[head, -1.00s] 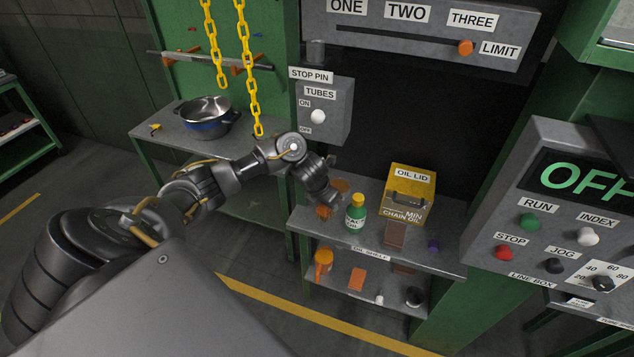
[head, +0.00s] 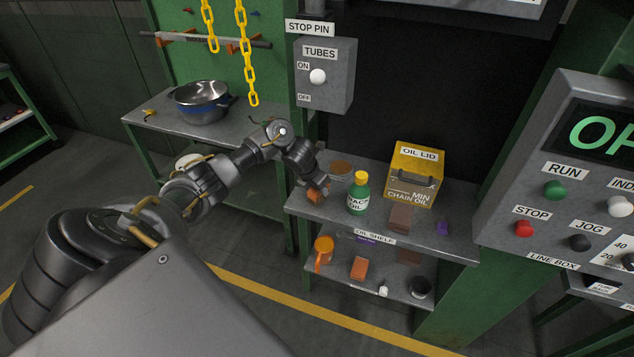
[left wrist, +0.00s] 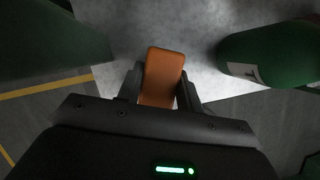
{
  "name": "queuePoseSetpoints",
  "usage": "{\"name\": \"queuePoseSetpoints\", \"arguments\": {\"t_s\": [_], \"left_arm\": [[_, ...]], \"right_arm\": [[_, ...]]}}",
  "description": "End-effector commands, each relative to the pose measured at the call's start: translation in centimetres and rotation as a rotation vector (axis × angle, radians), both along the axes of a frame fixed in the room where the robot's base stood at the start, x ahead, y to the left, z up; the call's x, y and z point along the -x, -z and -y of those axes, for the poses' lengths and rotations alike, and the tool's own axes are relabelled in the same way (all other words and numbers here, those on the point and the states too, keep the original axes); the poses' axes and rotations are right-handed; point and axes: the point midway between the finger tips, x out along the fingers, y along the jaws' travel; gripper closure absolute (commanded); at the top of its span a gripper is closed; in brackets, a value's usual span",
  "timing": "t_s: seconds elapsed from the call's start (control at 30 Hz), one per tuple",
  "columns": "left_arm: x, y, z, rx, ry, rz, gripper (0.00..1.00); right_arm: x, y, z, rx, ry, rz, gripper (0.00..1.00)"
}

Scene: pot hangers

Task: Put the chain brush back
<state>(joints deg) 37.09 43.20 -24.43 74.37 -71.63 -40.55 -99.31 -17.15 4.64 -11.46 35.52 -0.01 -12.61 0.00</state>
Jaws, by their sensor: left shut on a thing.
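My left gripper (head: 320,189) is at the left end of the upper oil shelf (head: 460,243), beside the green bottle. It is shut on an orange block (head: 313,197), which may be the chain brush; no bristles can be made out. In the left wrist view the orange block (left wrist: 161,78) stands between the two fingers (left wrist: 160,90), over the pale shelf top. I cannot tell whether it touches the shelf. A flat round brown disc (head: 341,168) lies on the shelf just behind the gripper. My right gripper is not in view.
A green bottle with yellow cap (head: 358,195) stands close right of the gripper. Beyond it are a yellow oil box (head: 415,173), a brown block (head: 400,218) and a small purple item (head: 442,228). The lower shelf holds an orange mug (head: 323,252) and several small things. Yellow chains (head: 247,60) hang at left.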

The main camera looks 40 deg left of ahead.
Motion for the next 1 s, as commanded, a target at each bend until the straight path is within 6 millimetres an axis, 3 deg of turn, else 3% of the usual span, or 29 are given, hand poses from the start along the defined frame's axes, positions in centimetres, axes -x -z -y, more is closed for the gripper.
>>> {"name": "queuePoseSetpoints", "arguments": {"t_s": [0.03,0.07,0.23,0.27,0.4,0.77,1.0], "left_arm": [[-0.1,0.9,0.0,0.001,-0.002,0.002,0.82],[-0.1,0.9,0.0,0.001,-0.002,0.003,0.85],[0.0,0.7,0.0,0.0,-0.001,0.001,0.85],[0.0,0.7,0.0,-0.001,-0.001,0.0,0.61],[0.0,0.7,0.0,0.0,-0.001,0.001,0.43],[0.0,0.2,-0.1,-0.001,0.001,0.004,0.42],[1.5,-3.6,-0.2,-0.004,0.003,0.008,0.42]], "right_arm": [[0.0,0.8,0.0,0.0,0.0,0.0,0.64],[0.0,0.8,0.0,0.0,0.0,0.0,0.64],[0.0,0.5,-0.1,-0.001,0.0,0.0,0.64],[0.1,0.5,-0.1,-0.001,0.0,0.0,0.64],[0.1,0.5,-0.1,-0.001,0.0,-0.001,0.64],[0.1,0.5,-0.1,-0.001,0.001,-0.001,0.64],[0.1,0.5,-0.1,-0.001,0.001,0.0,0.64]]}}
